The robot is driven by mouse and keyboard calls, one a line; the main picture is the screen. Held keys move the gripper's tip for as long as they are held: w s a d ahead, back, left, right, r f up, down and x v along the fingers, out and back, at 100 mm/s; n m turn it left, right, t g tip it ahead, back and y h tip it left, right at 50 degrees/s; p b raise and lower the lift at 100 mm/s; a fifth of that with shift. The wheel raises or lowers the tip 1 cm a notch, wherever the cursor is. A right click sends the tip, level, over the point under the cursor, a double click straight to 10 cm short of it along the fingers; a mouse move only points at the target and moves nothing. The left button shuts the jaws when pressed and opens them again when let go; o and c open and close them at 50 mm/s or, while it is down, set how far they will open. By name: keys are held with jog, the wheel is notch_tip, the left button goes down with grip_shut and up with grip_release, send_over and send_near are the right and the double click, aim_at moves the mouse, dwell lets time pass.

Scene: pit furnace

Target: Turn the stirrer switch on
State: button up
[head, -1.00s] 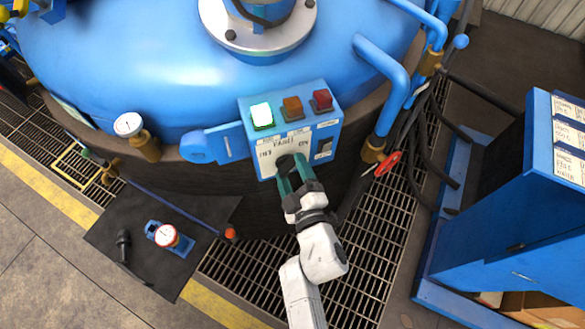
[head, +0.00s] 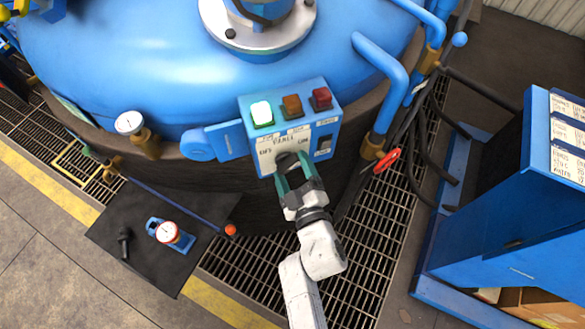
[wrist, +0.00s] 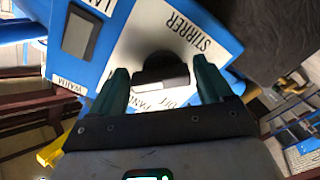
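The stirrer control panel (head: 262,145) is a blue box with a white plate, fixed to the side of the big blue vessel. Its round black stirrer knob (head: 287,162) sits low on the plate, with labels around it. In the wrist view the knob's black bar (wrist: 161,77) lies crosswise between my fingers, near the STIRRER label (wrist: 189,32). My gripper (head: 294,183) is just below and in front of the knob, green fingers spread. In the wrist view my gripper (wrist: 162,82) straddles the bar; the fingers look very close to its ends, and contact is not clear.
A red-handled valve (head: 386,161) and pipes stand at right. A blue cabinet (head: 480,225) is farther right.

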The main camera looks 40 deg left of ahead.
jog(key=shift+o, duration=1.4)
jog(key=shift+r, duration=0.1)
jog(key=p+v, duration=0.2)
jog(key=v, duration=0.9)
